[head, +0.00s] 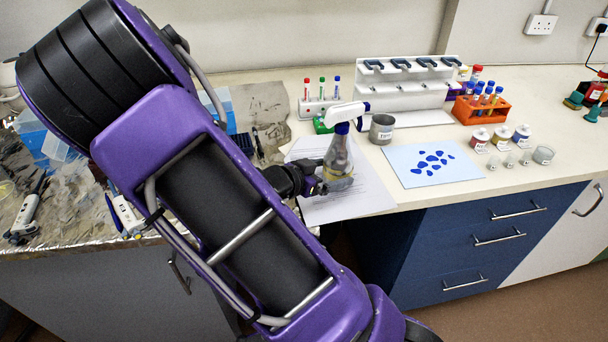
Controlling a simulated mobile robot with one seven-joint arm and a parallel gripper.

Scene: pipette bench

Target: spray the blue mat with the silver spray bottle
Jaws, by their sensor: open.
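The silver spray bottle (338,157) stands upright on a sheet of paper near the bench's front. It has a white trigger head, a blue collar and a yellowish lower part. My gripper (320,180) is open at the bottle's lower left side. Whether its fingers touch the bottle or reach around it I cannot tell. The light blue mat (462,173) lies flat to the right of the bottle, with several dark blue spots on its middle.
Small lidded jars (480,139) stand right of the mat. An orange tube rack (480,110) and a white pipette stand (405,88) are behind. Printed paper (352,200) lies under the bottle. My arm hides part of the left bench.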

